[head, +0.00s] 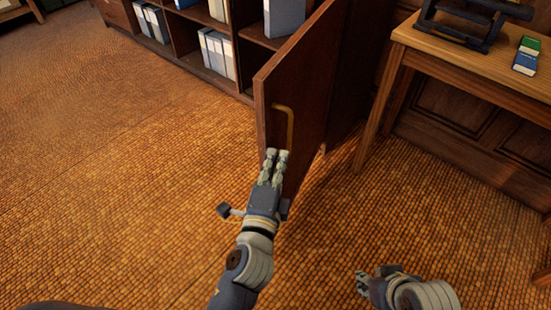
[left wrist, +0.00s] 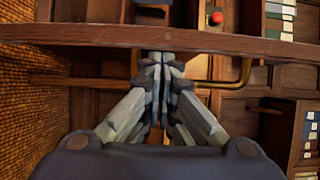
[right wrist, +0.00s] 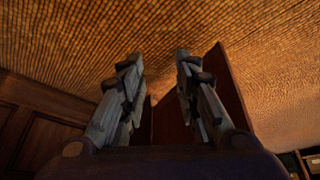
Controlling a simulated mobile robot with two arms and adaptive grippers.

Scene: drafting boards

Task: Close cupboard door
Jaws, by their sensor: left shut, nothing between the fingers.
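The cupboard door (head: 315,75) is a brown wooden panel standing swung open from the cupboard (head: 180,48). It carries a brass bar handle (head: 291,125). In the left wrist view the door's edge (left wrist: 90,35) crosses the top, with the brass handle (left wrist: 245,72) behind my fingers. My left gripper (head: 276,155) is shut and empty, its fingertips close to the door near the handle's lower end; I cannot tell whether they touch. It also shows in the left wrist view (left wrist: 161,62). My right gripper (head: 363,283) is low at the right, apart from the door, open and empty in the right wrist view (right wrist: 157,62).
Binders (head: 216,52) stand on the cupboard's shelves. A wooden table (head: 480,65) at the right holds a dark metal device (head: 470,22) and small green and blue boxes (head: 526,55). The woven floor (head: 110,170) left of the door is clear.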

